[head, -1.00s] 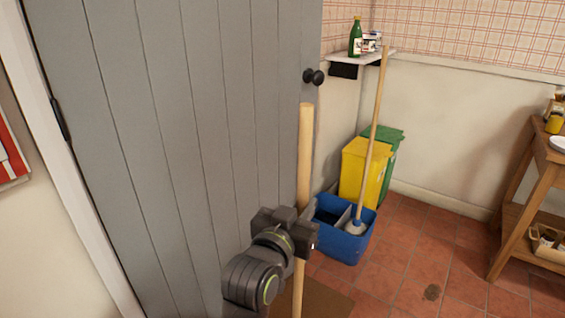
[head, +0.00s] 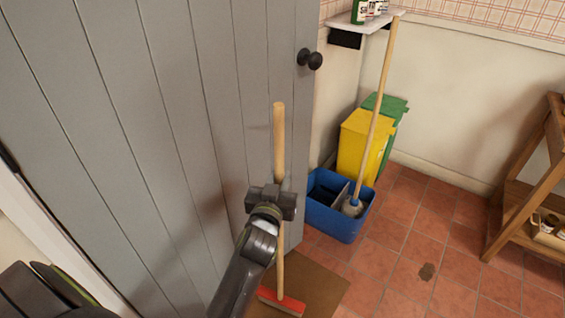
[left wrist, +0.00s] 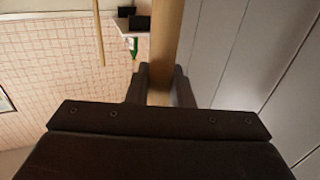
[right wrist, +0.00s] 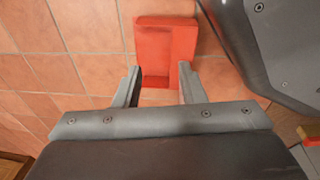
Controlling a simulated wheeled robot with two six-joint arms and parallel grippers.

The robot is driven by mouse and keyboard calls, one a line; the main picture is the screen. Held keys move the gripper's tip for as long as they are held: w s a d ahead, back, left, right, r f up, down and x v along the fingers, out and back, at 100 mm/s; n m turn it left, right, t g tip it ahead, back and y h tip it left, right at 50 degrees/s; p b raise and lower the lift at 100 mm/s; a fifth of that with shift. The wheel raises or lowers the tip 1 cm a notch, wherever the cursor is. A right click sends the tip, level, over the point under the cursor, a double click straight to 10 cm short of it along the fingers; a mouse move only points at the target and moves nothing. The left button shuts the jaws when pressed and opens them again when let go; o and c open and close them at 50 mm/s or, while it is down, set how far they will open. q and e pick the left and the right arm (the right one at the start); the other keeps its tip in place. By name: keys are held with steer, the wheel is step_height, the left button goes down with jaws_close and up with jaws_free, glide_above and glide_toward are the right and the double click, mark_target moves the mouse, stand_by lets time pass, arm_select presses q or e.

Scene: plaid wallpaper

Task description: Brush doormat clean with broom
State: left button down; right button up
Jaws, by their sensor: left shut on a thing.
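My left gripper (head: 270,203) is shut on the broom's wooden handle (head: 279,140), which stands nearly upright in front of the door; the left wrist view shows the handle (left wrist: 167,40) between the fingers. The red broom head (head: 281,303) is low, over the brown doormat (head: 318,287); I cannot tell whether it touches. The doormat lies at the foot of the door, partly hidden by my arm and the broom. My right gripper (right wrist: 158,70) is open and empty, out of the head view. A red dustpan-like thing (right wrist: 165,50) shows beyond its fingers.
A grey door (head: 200,110) stands close on the left. A blue mop bucket (head: 335,218) with a mop (head: 375,120), a yellow bin (head: 358,145) and a green bin (head: 387,115) stand behind. A wooden shelf unit (head: 530,190) is at right.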

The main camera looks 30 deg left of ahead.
steer(key=w+f+b, duration=0.1)
steer(key=w+b, duration=0.1)
steer(key=b, duration=0.1)
steer(key=shift+d+f, duration=0.1)
steer(key=shift+f, duration=0.25)
stand_by(0.4)
